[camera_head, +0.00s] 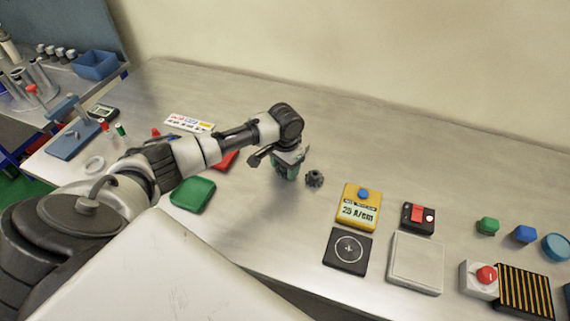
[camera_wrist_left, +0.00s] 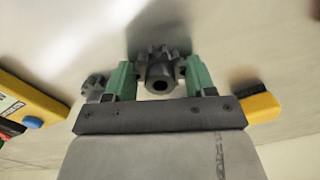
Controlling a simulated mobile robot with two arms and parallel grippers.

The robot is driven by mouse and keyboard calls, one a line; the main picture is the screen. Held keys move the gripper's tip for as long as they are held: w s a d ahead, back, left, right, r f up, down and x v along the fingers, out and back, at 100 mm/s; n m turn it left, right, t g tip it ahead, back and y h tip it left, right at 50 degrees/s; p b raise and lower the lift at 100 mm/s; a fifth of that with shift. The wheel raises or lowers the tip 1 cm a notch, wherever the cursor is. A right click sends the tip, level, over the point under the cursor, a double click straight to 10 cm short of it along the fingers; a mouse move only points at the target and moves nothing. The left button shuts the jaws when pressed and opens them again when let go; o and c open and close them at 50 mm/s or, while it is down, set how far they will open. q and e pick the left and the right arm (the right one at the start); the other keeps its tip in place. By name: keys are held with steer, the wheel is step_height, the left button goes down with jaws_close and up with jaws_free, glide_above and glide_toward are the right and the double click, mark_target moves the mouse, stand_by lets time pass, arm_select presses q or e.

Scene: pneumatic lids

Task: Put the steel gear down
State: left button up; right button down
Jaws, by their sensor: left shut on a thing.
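My left gripper (camera_head: 287,176) is over the middle of the table, pointing down. In the left wrist view, its green fingers (camera_wrist_left: 160,80) are shut on a dark grey toothed gear with a round hub and a bore, the steel gear (camera_wrist_left: 160,73). In the head view I cannot make this gear out behind the gripper. A second dark gear (camera_head: 314,178) lies on the table just right of the gripper. It also shows in the left wrist view (camera_wrist_left: 94,84), left of the fingers. I cannot tell whether the held gear touches the table. My right gripper is not in view.
A yellow meter (camera_head: 361,205), a black pad (camera_head: 347,248) and a pale square plate (camera_head: 415,262) are to the right. The table (camera_head: 400,150) behind the gripper is clear.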

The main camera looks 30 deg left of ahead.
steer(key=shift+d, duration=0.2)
arm_select(q)
steer(key=o, duration=1.1)
steer(key=shift+f, duration=0.1)
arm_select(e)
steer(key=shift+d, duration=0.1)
arm_select(q)
steer(key=shift+o, duration=0.2)
step_height(320, 180, up, 12)
steer(key=b, duration=0.2)
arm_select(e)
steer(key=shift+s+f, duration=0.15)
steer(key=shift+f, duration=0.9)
